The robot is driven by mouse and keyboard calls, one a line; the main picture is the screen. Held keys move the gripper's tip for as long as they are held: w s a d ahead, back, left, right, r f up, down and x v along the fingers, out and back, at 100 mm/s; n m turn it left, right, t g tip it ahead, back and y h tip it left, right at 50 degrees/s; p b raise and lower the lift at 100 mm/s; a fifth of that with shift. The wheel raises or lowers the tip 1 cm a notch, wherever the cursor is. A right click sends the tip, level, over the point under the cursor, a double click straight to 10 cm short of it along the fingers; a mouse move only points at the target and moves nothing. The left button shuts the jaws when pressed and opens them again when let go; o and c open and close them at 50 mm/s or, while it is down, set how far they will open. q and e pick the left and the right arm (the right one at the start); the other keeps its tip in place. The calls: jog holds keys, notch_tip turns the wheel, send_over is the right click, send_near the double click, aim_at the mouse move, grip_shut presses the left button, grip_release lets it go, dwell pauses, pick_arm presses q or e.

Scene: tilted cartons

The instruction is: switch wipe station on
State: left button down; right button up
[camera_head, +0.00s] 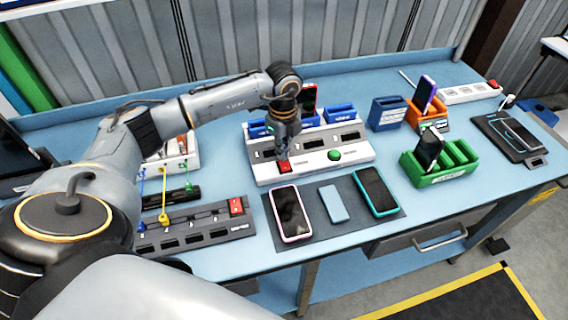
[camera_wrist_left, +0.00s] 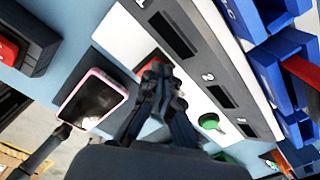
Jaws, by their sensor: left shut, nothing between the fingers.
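A white station (camera_head: 350,160) with dark slots stands mid-table. It has a red switch (camera_head: 284,167) at its front left and a green button (camera_head: 334,155) to the right. My left gripper (camera_head: 283,157) is shut and empty, pointing down right by the red switch. In the left wrist view the fingertips (camera_wrist_left: 157,72) partly cover the red switch (camera_wrist_left: 147,67); I cannot tell if they touch it. The green button (camera_wrist_left: 209,121) also shows there. The station's label is too small to read. My right gripper is not in view.
A dark mat (camera_head: 345,220) in front carries a pink-rimmed phone (camera_head: 291,214), a light blue pad (camera_head: 333,203) and a teal-rimmed phone (camera_head: 377,191). A grey power strip (camera_head: 190,228) with another red switch (camera_head: 236,206) lies left. Blue, orange and green holders stand right.

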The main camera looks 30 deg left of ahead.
pick_arm(q)
jog(key=shift+s+f+b, duration=0.1)
jog(key=shift+f+b, duration=0.4)
jog(key=shift+f, duration=0.2)
dwell(0.4)
jog(key=shift+r+p, duration=0.75)
jog(key=shift+r, duration=0.1)
jog(key=shift+r+p, duration=1.75)
jog(key=shift+r, duration=0.95)
